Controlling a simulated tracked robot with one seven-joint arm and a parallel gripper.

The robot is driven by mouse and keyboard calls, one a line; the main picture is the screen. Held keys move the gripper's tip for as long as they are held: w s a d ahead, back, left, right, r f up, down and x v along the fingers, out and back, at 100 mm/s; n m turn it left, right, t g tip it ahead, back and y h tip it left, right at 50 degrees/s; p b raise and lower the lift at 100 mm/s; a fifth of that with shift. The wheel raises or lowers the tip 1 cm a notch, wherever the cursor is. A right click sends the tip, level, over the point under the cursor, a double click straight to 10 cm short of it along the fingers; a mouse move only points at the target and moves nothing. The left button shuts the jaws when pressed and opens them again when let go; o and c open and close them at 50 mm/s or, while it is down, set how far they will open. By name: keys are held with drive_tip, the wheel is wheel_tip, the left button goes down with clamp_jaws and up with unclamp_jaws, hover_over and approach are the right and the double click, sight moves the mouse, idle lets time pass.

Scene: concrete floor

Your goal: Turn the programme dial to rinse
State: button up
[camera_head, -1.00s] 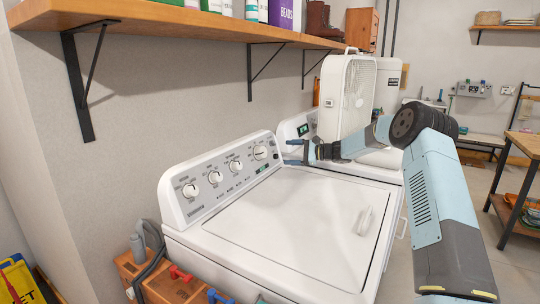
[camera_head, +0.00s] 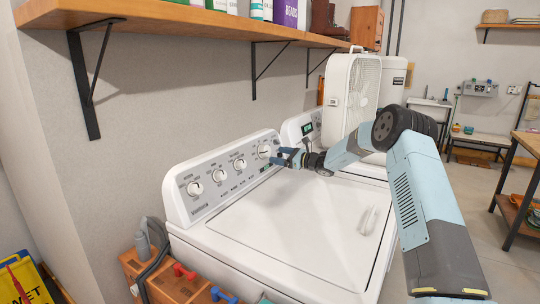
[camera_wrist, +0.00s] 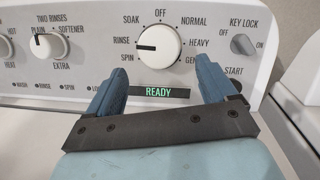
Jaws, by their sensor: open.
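The white programme dial (camera_wrist: 158,47) sits on the washer's grey panel in the wrist view. Its black pointer mark faces left, towards the RINSE and SPIN labels, nearer RINSE. It also shows at the right of the panel in the head view (camera_head: 264,151). My gripper (camera_wrist: 161,66) is open, with one blue finger at the lower left of the dial and the other at its lower right. The fingertips are just short of the dial, and I see no contact. In the head view my gripper (camera_head: 277,157) is close in front of the panel. A READY display (camera_wrist: 158,92) glows green between the fingers.
A smaller grey key lock knob (camera_wrist: 243,44) is to the right of the dial, and a white option knob (camera_wrist: 47,46) is to its left. The washer lid (camera_head: 300,215) is closed below. A wall shelf (camera_head: 200,22) hangs above, and a white fan (camera_head: 352,95) stands behind.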

sight(269, 153)
drive_tip(key=shift+x, duration=2.55)
drive_tip(key=c, duration=1)
drive_tip(key=shift+c, duration=0.3)
